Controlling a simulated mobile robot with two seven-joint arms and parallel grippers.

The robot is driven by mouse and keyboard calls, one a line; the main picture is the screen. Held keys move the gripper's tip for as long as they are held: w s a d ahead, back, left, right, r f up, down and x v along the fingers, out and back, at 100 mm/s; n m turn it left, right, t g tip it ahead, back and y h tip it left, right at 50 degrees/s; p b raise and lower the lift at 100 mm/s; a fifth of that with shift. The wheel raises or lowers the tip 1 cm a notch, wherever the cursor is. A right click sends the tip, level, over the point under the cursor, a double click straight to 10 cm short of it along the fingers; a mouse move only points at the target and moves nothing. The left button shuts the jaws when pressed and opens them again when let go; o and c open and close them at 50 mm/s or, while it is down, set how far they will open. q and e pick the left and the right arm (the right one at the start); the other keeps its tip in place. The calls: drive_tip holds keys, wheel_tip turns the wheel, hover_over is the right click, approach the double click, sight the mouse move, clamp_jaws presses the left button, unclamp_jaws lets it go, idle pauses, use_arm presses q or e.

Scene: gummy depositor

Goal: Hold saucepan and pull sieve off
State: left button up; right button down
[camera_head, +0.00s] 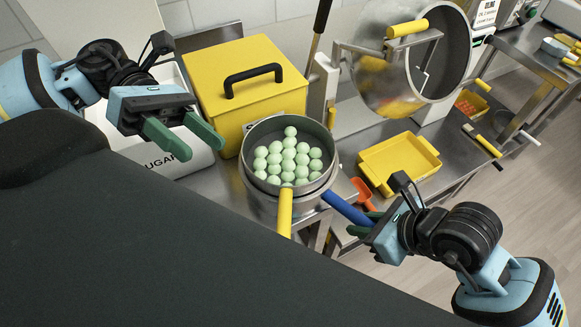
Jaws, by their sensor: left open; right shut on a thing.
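The metal saucepan (258,204) stands at the front of the steel counter, its blue handle (346,208) reaching to the right. The sieve sits in the saucepan's top and holds several pale green balls (289,160). The sieve's yellow handle (285,212) points toward me. My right gripper (368,223) is shut on the blue handle near its outer end; its green fingers are partly hidden. My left gripper (202,148) is open and empty, with its green fingers apart. It is up and left of the saucepan, away from the yellow handle.
A yellow lidded box (240,85) with a black handle stands behind the saucepan. A white sugar bin (178,165) is under my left gripper. A yellow tray (398,160) and an orange scoop (362,191) lie to the right. A round metal machine lid (440,65) stands open behind.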

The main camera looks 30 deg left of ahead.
use_arm(q)
drive_tip(key=s+m+g+y, duration=0.1)
drive_tip(key=s+m+g, duration=0.1)
drive_tip(key=m+g, duration=0.15)
drive_tip(key=m+t+y, duration=0.2)
drive_tip(key=m+y, duration=1)
drive_tip(key=m, duration=0.2)
hover_over(284, 215)
drive_tip(key=w+a, duration=0.1)
drive_tip(key=a, duration=0.1)
wheel_tip(284, 215, down, 7)
drive_tip(key=shift+w+d+t+y, duration=0.45)
drive_tip(key=shift+w+d+y, duration=0.05)
drive_tip(key=shift+w+y, duration=0.15)
drive_tip(key=shift+f, duration=0.15)
drive_tip(key=shift+x, duration=4.4)
drive_tip(key=shift+s, duration=0.1)
drive_tip(key=shift+d, duration=0.1)
drive_tip(key=shift+c, duration=0.2)
clamp_jaws()
